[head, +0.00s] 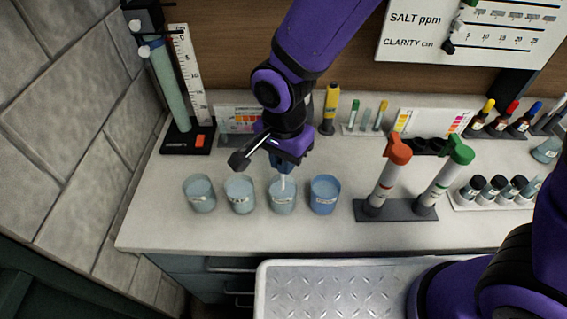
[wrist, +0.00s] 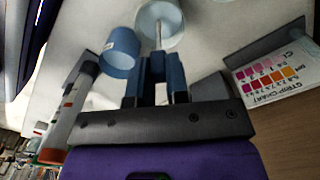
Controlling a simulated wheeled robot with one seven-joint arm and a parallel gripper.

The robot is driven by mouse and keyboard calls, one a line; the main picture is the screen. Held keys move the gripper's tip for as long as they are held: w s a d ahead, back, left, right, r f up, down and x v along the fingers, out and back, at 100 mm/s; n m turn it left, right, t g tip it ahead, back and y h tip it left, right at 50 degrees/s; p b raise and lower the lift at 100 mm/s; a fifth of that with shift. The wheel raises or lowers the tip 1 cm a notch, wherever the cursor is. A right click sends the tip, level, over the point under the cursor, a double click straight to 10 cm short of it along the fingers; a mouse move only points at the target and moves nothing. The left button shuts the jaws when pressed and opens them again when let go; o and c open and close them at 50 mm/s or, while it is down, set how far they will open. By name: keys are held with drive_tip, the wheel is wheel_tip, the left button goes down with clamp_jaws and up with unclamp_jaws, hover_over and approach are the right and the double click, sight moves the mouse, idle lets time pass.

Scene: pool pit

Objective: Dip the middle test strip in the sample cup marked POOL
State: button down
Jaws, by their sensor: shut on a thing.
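Several sample cups stand in a row on the counter. My gripper (head: 284,170) is above the third cup from the left (head: 282,202), shut on a thin white test strip (head: 283,184). The strip points down into this cup's mouth; whether its tip touches the liquid I cannot tell. In the wrist view, the fingers (wrist: 157,78) hold the strip (wrist: 158,38), which lies over the cup's opening (wrist: 178,12). A bluer cup (head: 324,197) stands just right of it. The leftmost cup (head: 199,196) and second cup (head: 240,198) stand apart. Their labels are too small to read.
A rack with two large capped tubes, orange (head: 398,150) and green (head: 460,151), stands right of the cups. A tall cylinder with a ruler (head: 190,75) stands at back left. Colour charts (head: 455,122) and small bottles line the back. The front counter strip is clear.

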drive_tip(key=shift+r, duration=2.6)
